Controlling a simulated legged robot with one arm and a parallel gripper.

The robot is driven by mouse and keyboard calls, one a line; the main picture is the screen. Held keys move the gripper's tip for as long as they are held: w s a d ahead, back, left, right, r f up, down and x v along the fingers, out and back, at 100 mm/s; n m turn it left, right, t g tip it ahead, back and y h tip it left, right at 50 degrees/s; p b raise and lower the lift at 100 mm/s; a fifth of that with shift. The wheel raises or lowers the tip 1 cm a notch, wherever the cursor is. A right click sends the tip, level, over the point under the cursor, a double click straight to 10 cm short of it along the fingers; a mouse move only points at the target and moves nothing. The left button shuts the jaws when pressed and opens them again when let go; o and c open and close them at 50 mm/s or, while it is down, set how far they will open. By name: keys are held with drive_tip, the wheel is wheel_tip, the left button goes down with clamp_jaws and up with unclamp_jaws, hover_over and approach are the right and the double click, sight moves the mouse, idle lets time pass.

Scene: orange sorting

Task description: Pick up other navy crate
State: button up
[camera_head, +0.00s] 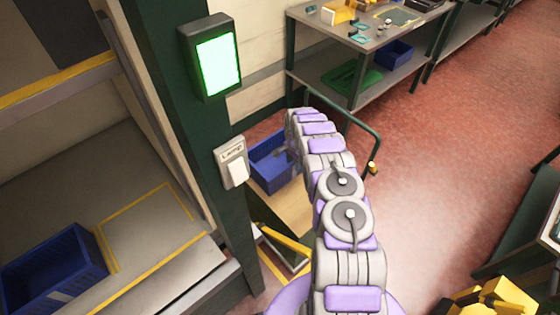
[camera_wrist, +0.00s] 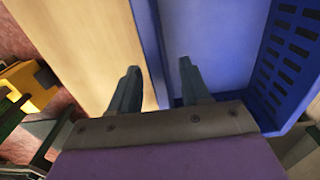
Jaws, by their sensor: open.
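A navy crate (camera_head: 270,172) stands on a wooden cart deck, partly hidden behind my arm in the head view. In the wrist view, its near-side wall (camera_wrist: 148,40) runs between the two fingers of my gripper (camera_wrist: 158,80). One finger is over the wood outside the crate, the other over the crate's inside. The fingers are apart and I cannot tell whether they touch the wall. The crate's floor looks bare where it shows. Another navy crate (camera_head: 55,268) sits on the shelf at lower left in the head view, by yellow-marked outlines.
The cart has a dark green handle (camera_head: 375,140). A green post (camera_head: 185,130) carries a lit panel (camera_head: 218,66) and a lamp switch (camera_head: 233,170). A workbench (camera_head: 340,32) at the back holds a further blue crate (camera_head: 394,52) below.

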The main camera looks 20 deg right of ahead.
wheel_tip(320, 180, down, 3)
drive_tip(key=shift+r, duration=0.15)
clamp_jaws()
idle(0.4)
drive_tip(key=shift+r, duration=0.1)
idle(0.9)
